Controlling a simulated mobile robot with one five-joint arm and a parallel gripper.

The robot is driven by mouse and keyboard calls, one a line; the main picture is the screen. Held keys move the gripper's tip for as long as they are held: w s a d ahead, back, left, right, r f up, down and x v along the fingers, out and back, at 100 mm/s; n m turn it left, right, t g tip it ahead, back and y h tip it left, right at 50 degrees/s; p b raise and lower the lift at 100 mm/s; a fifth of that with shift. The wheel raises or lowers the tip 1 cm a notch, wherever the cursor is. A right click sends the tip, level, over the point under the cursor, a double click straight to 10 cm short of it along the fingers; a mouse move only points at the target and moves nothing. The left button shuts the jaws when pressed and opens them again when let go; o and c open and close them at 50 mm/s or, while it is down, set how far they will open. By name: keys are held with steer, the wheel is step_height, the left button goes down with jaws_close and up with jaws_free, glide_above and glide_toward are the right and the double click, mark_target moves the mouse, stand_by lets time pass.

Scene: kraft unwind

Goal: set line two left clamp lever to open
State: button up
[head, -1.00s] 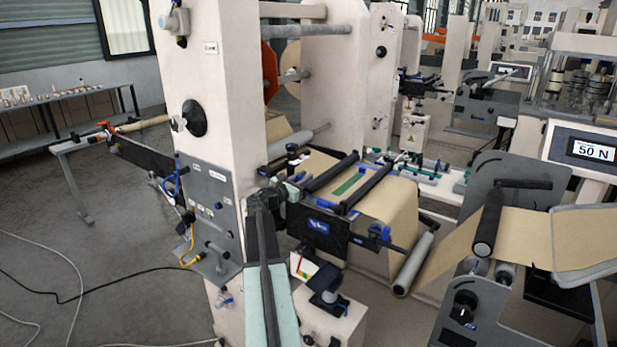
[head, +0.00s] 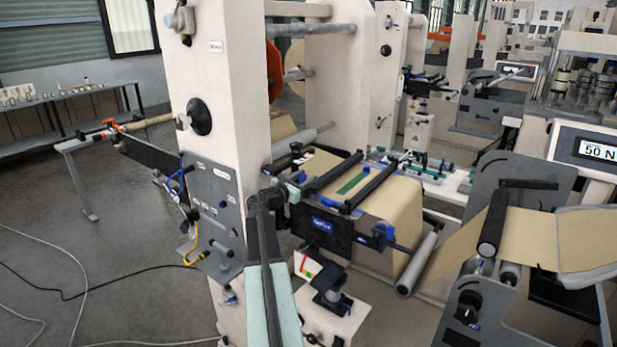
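The splice table of the near machine (head: 408,215) carries brown kraft web with a green strip (head: 352,184). Two dark clamp bars cross it, a left bar (head: 331,172) and a right bar (head: 372,188). Small blue parts show at the bar ends, including one at the near right corner (head: 384,230). I cannot tell which of these is the left clamp lever, or its position. My gripper (head: 287,190) is at the near left corner of the table, close to the left bar's near end. Its fingers are small and dark against the machine, so contact and opening are unclear.
A tall beige column (head: 215,110) stands close left of my arm, with a grey control panel (head: 210,205). A roller (head: 415,265) and a grey side plate (head: 500,190) stand right. A display (head: 590,150) reads 50 N. Cables lie on the open floor at left.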

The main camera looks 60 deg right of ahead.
steer(key=a, duration=0.4)
steer(key=w+a, duration=0.1)
steer(key=a, duration=0.1)
steer(key=shift+a, duration=0.15)
